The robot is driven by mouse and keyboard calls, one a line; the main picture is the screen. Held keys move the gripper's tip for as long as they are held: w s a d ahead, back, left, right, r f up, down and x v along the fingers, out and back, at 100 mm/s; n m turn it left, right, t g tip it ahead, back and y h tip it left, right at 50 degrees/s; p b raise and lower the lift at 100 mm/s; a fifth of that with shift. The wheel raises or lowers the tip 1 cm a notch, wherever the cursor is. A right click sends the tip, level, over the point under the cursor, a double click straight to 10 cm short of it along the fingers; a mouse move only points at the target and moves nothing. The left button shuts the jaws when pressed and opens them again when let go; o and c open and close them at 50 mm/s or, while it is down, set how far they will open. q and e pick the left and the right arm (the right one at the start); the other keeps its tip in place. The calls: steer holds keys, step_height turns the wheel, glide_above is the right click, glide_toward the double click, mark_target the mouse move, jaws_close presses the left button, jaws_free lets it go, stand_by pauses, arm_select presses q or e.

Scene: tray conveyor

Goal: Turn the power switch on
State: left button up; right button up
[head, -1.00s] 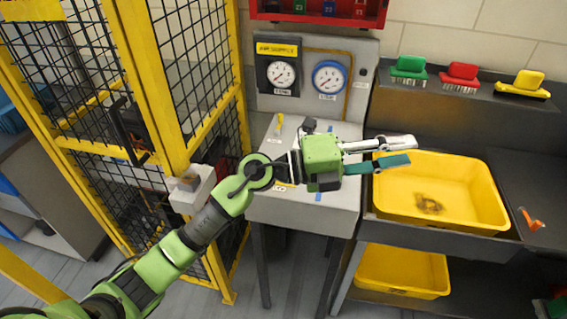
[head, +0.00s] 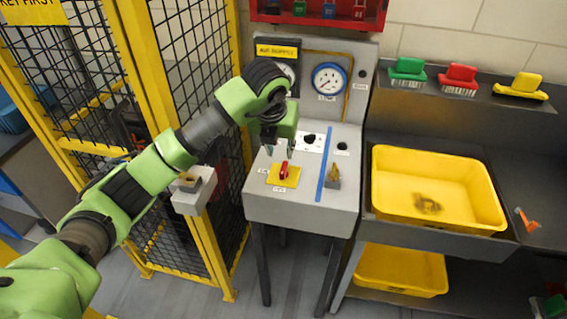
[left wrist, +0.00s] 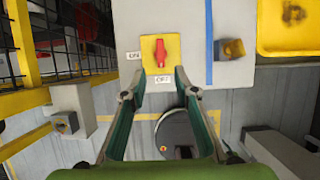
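The power switch is a red knob (head: 284,172) on a yellow plate (head: 273,180) on the grey panel's sloped top. In the left wrist view the red knob (left wrist: 160,52) lies in line with the OFF label (left wrist: 163,79); the ON label (left wrist: 133,55) is to its left. My left gripper (head: 279,150) points down just above and behind the knob in the head view. In the left wrist view its two fingers (left wrist: 154,75) are apart with nothing between them, and their tips appear just below the knob. Contact is not visible.
Gauges (head: 329,79) stand behind. A yellow mesh fence (head: 207,110) is close on the left; a yellow tub (head: 437,195) sits right.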

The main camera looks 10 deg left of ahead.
mark_target(284, 167)
arm_select(q)
steer(key=p+x, duration=0.3)
steer(key=x, duration=0.6)
steer(key=shift+w+f, duration=0.1)
steer(key=shift+f, duration=0.15)
steer(key=shift+w+f, duration=0.2)
steer(key=shift+f, duration=0.35)
jaws_close()
